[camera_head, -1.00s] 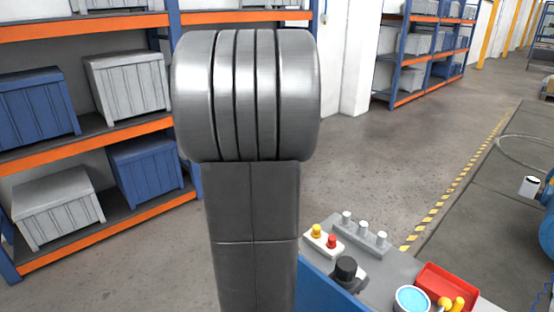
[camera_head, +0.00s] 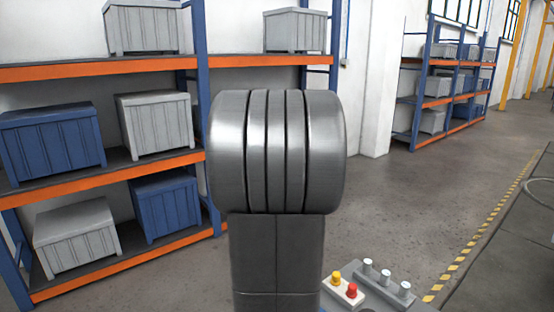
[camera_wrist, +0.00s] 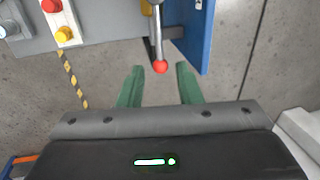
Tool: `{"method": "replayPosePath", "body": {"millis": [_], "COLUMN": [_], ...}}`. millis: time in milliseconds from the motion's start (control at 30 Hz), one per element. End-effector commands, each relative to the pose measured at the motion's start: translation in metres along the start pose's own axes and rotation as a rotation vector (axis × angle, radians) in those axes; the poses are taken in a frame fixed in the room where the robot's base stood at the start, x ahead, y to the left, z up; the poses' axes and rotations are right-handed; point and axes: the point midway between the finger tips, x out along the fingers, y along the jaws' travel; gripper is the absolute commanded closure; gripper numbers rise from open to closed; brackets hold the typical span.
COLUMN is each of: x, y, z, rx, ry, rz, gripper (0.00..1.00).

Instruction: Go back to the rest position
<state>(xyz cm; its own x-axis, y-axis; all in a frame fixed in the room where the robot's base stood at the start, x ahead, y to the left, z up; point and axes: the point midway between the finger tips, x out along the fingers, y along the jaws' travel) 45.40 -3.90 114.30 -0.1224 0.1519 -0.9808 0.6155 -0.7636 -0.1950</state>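My gripper (camera_wrist: 160,74) shows in the wrist view as two green fingers, spread apart with nothing clamped between them. A metal lever with a red ball end (camera_wrist: 160,67) hangs at the top centre, in line with the gap between the fingertips. I cannot tell how far the ball is from them in depth. My own grey arm stands upright in the middle of the head view and hides what is behind it. The gripper is outside the head view.
A grey panel (camera_head: 432,306) with red and yellow buttons (camera_head: 352,290) and several white-topped knobs sits at lower right. A blue plate (camera_wrist: 197,35) stands beside the lever. Shelves (camera_head: 110,70) with crates fill the left. Open floor (camera_head: 420,200) lies to the right.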

Motion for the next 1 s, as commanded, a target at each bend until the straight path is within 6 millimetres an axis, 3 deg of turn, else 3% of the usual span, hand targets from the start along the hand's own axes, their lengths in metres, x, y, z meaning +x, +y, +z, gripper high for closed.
{"method": "replayPosePath", "body": {"millis": [200, 400, 833, 1000], "x": [0.039, 0.059, 0.061, 0.052], "y": [0.000, 0.000, 0.001, 0.000], "z": [0.000, 0.000, 0.000, 0.000], "rx": [0.001, 0.001, 0.009, 0.001], "ry": [-0.002, -0.001, 0.002, 0.002], "rz": [-0.002, 0.000, 0.000, 0.001], "gripper": [0.68, 0.68, 0.68, 0.68]}}
